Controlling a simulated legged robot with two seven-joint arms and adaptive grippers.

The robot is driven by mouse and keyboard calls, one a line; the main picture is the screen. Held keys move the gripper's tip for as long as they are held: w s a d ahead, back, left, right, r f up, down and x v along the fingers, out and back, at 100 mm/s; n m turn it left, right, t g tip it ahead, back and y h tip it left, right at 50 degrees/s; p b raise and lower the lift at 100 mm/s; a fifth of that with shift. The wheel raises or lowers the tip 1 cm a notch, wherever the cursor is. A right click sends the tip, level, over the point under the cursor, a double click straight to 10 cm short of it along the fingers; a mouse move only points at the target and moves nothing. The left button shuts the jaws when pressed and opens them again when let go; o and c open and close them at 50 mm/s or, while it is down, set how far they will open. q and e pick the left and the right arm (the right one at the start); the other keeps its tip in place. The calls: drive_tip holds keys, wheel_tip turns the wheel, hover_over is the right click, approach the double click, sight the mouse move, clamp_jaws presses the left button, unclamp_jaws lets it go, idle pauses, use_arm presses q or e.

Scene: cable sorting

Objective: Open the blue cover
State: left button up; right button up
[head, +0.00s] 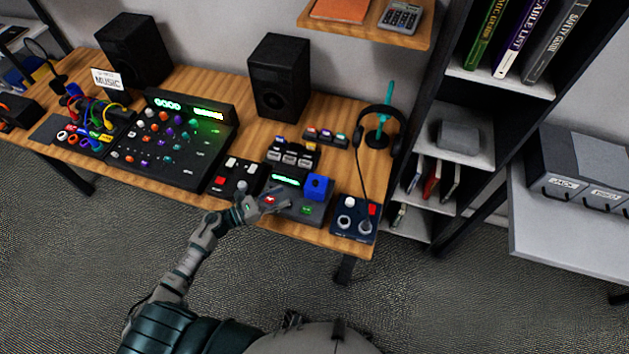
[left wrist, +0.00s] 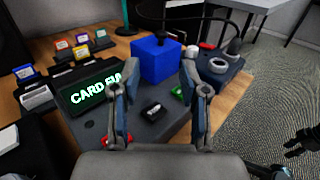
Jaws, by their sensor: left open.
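The blue cover (head: 318,186) is a closed-looking blue box on the back right of a grey console with a lit green screen. In the left wrist view the blue cover (left wrist: 157,60) stands just beyond my fingertips, with a small dark knob on top. My left gripper (head: 274,195) is over the console's front left, left of the cover. In the left wrist view my left gripper (left wrist: 158,85) has its fingers apart with nothing between them. A dark shape, perhaps part of my right gripper (left wrist: 302,145), shows at the right edge; its fingers are unclear.
The console has a red button (head: 270,199) and a green button (head: 306,210). Several coloured cards (head: 290,154) stand behind the console. A switch box (head: 232,178) is left.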

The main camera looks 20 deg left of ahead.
sight(312, 183)
use_arm(q)
drive_tip(key=p+x, duration=0.1)
drive_tip(key=x, duration=1.1)
drive_tip(key=shift+w+d, duration=0.25)
drive_tip(key=shift+d, duration=0.05)
use_arm(e)
drive_tip(key=s, duration=0.1)
drive_tip(key=s+f, duration=0.1)
drive_tip(key=s+d, duration=0.1)
drive_tip(key=shift+s+f, duration=0.2)
drive_tip(key=shift+f, duration=0.2)
use_arm(q)
clamp_jaws()
